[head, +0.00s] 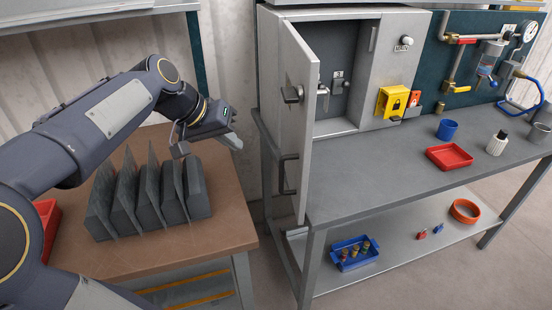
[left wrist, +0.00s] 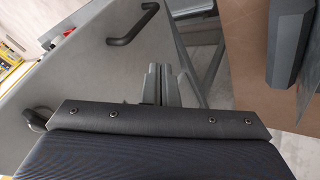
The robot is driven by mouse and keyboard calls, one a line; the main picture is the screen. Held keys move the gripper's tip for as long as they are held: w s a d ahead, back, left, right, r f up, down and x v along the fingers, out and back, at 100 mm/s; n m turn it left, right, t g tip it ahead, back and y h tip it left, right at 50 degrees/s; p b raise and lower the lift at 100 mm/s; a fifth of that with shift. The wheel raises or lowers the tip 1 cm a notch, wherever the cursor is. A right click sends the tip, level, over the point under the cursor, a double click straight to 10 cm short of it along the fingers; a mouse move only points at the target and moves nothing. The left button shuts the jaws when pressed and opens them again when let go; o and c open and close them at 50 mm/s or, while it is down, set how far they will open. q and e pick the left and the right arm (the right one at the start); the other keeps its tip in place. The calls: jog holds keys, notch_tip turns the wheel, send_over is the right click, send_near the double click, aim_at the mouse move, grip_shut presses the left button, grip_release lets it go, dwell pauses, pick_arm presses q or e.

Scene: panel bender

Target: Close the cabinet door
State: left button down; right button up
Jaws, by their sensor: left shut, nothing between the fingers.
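The grey cabinet (head: 386,62) stands on the workbench and its door (head: 298,125) is swung wide open toward me. The door's outer face carries a dark latch (head: 292,95) and a bar handle (head: 286,173). My left gripper (head: 236,142) is shut and empty, left of the door's outer face and apart from it in the head view. In the left wrist view the shut fingers (left wrist: 158,85) point ahead beside the door (left wrist: 95,75), with its bar handle (left wrist: 135,25) at upper left. My right gripper is not in view.
A brown table (head: 225,225) with a rack of dark plates (head: 145,205) is below my left arm. On the grey bench (head: 390,170) are a red tray (head: 449,157), a blue cup (head: 447,129) and a white bottle (head: 496,143). A blue bin (head: 353,254) sits on the lower shelf.

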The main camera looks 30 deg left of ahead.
pick_arm(q)
jog(key=w+d+f+p, duration=0.2)
jog(key=w+d+f, duration=0.3)
jog(key=shift+w+d+f, duration=0.2)
jog(key=shift+w+f, duration=0.2)
